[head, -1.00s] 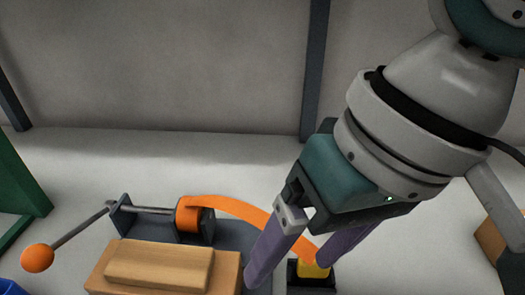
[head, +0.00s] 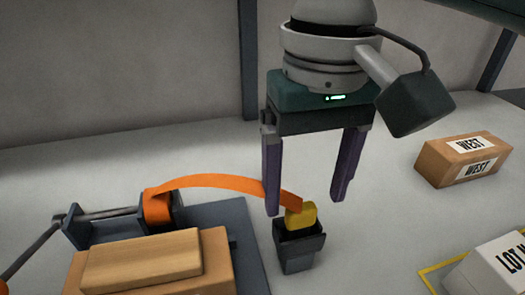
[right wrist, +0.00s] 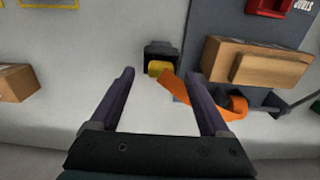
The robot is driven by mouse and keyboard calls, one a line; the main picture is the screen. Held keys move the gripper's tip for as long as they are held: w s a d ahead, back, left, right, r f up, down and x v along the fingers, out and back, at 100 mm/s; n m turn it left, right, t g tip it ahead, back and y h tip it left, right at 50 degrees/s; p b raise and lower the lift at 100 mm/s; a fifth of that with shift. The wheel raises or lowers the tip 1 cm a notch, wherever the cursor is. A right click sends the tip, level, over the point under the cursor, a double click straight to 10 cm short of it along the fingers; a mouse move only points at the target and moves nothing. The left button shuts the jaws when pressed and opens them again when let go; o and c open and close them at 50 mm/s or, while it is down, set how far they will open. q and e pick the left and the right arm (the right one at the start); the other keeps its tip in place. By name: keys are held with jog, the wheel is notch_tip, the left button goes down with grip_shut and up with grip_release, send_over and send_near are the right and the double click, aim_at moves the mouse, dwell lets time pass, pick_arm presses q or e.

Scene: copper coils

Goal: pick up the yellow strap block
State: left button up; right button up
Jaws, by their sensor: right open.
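The yellow strap block (head: 301,215) sits at the top of a small dark holder (head: 298,246), at the end of an orange strap (head: 222,182). In the right wrist view the yellow block (right wrist: 158,68) lies ahead of and between the fingers, with the strap running off to the right. My right gripper (head: 306,204) is open and empty, pointing down, with its fingers apart above and around the block's place in the head view. I cannot tell its exact height over the block. My left gripper is not in view.
The strap leads to an orange reel (head: 157,206) on a dark base with a crank. A wooden block lies on a cardboard box (head: 215,262) at front left. A box marked WEST (head: 463,160) and a white box (head: 497,268) by yellow floor lines stand at right.

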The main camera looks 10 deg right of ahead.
aim_at(302, 207)
notch_tip(302, 207, down, 4)
jog(key=shift+w+r, duration=0.1)
jog(key=shift+w, duration=0.05)
jog(key=shift+a, duration=0.1)
jog(key=shift+r, duration=0.1)
grip_shut()
dwell(0.4)
